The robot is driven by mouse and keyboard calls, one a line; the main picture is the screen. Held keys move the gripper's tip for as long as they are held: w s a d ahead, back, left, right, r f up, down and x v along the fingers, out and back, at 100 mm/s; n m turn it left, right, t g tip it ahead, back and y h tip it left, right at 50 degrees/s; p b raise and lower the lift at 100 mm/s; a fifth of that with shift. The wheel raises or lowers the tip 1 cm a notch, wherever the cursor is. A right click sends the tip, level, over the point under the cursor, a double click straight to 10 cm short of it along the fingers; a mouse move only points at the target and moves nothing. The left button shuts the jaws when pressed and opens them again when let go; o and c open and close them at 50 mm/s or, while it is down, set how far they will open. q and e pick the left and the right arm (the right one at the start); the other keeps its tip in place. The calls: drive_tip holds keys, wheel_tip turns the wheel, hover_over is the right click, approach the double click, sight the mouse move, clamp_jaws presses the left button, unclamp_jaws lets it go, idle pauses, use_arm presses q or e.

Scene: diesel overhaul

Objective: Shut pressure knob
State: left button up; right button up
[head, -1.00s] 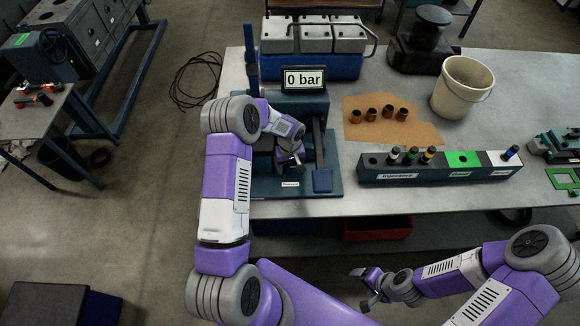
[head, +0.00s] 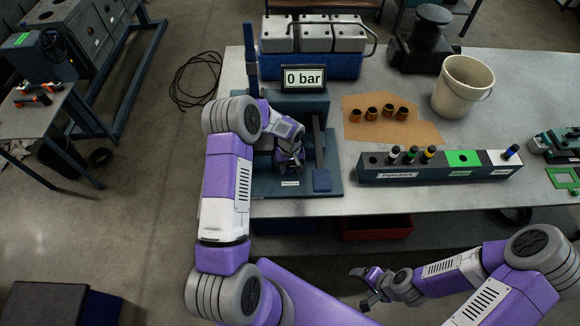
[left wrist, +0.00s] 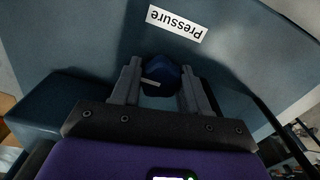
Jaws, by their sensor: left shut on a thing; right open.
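The pressure knob (left wrist: 160,78) is dark blue with a pale pointer mark, below the white "Pressure" label (left wrist: 176,23) in the left wrist view. My left gripper (left wrist: 160,85) is shut on the knob, one finger at each side. In the head view my left gripper (head: 291,167) is at the front of the blue-grey test stand (head: 316,105), and the knob is hidden there. The display (head: 304,79) on the stand reads 0 bar. My right gripper (head: 364,288) is open and empty, in front of the bench and away from the stand.
A dark lever bar (head: 319,140) and a blue block (head: 322,181) stand right of my left gripper. The injector rack (head: 440,172) holds several injectors. Bare bench top lies in front of the rack.

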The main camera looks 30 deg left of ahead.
sight(290, 167)
use_arm(q)
drive_tip(key=m+b, duration=0.2)
drive_tip(key=shift+f+m, duration=0.1)
drive_tip(key=shift+m, duration=0.3)
drive_tip(key=shift+m+b, duration=0.7)
drive_tip(key=shift+m, duration=0.7)
drive_tip(key=o, duration=1)
drive_tip(key=shift+o, duration=0.2)
drive_tip(key=shift+r, duration=3.9)
